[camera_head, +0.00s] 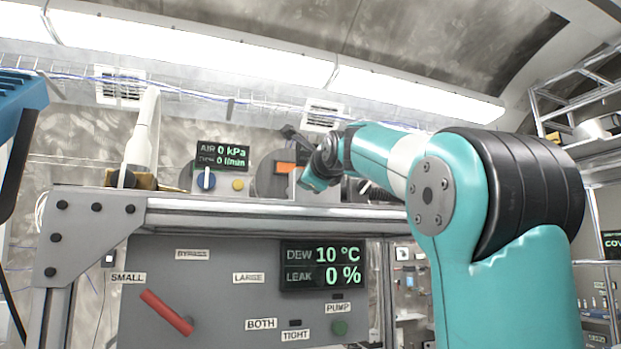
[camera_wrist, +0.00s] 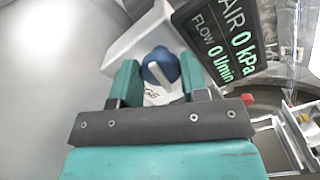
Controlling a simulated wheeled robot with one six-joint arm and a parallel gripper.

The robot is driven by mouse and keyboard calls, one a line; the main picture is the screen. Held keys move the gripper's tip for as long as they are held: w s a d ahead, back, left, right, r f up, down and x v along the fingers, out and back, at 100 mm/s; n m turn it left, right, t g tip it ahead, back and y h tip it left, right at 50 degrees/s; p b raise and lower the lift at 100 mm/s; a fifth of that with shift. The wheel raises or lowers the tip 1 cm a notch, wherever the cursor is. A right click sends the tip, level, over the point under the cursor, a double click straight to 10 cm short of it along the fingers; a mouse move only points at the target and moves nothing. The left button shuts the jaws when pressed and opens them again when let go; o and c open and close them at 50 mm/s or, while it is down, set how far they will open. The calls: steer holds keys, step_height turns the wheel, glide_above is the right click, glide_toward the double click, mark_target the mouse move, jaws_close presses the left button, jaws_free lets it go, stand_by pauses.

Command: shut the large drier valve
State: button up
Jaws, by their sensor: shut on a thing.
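A blue knob (camera_wrist: 160,66) with a pale pointer appears in the gap between the fingers. A partly hidden label ending in "GE" shows at the gap.
The air display (camera_head: 222,156) reads 0 kPa and 0 l/min. The panel display (camera_head: 323,266) reads dew 10 °C and leak 0 %. A red lever (camera_head: 166,312) sits on the front panel below the SMALL label. A yellow knob (camera_head: 238,185) and an orange part (camera_head: 285,168) are near my gripper.

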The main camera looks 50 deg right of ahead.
steer(key=m, duration=0.4)
steer(key=shift+m, duration=0.3)
steer(key=shift+d+r+m+p, duration=0.1)
steer(key=shift+m+p, duration=0.2)
steer(key=shift+m, duration=0.6)
steer(key=m+p, duration=0.1)
steer(key=p, duration=0.1)
steer(key=m+p, duration=0.1)
steer(key=p, duration=0.1)
steer(key=shift+s+r+m+p, duration=0.1)
steer(key=shift+r+m+p, duration=0.2)
steer(key=shift+m+p, duration=0.1)
steer(key=m+p, duration=0.1)
steer(key=p, duration=0.2)
steer(key=shift+f, duration=0.15)
steer(key=shift+f+m+p, duration=0.25)
steer(key=shift+m+p, duration=0.05)
steer(key=shift+p, duration=0.2)
steer(key=o, duration=0.9)
steer(key=shift+o, duration=0.2)
steer(key=shift+r, duration=0.1)
